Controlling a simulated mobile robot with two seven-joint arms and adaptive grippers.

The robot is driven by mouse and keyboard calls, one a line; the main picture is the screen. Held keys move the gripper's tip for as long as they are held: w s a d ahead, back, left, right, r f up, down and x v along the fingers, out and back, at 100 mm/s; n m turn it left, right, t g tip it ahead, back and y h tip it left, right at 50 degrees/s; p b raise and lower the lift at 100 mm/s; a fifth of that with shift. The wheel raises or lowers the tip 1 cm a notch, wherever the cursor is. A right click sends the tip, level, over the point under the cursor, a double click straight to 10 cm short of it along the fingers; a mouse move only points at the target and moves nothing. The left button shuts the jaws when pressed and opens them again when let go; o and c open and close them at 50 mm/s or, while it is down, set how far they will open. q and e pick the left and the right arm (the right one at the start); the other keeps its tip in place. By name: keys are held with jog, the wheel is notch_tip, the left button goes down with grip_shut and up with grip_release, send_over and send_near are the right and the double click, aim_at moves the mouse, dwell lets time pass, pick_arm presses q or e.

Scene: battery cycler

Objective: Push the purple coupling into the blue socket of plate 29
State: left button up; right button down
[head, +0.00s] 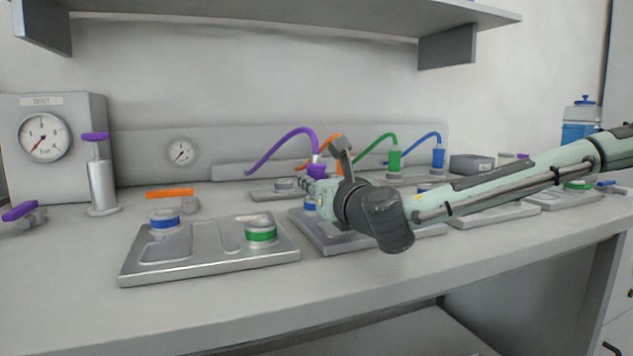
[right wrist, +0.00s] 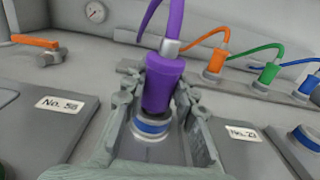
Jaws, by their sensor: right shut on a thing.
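The purple coupling (head: 316,171) hangs on a purple hose with a metal collar. My right gripper (head: 309,186) is shut on it, with a finger on each side in the right wrist view (right wrist: 158,100). The coupling (right wrist: 163,84) is roughly upright. Directly below it is a blue-ringed socket (right wrist: 152,126) on the middle plate (head: 328,240); I cannot tell whether they touch. This blue socket also shows in the head view (head: 310,204), partly behind my gripper. A label on the right in the wrist view seems to start with 2; its last digit is unclear. My left gripper is not in view.
The left plate (head: 205,262) carries a blue and a green socket; a label reading No. 58 (right wrist: 60,105) lies left of my gripper. Orange, green (head: 394,160) and blue (head: 438,157) couplings with hoses stand behind. The front bench strip is clear.

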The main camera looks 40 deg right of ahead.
jog(key=shift+f, duration=0.45)
jog(key=c, duration=1.1)
grip_release()
jog(key=shift+c, duration=0.2)
jog(key=o, duration=0.4)
jog(key=shift+r, duration=0.1)
notch_tip(320, 180, up, 10)
jog(key=shift+r, duration=0.1)
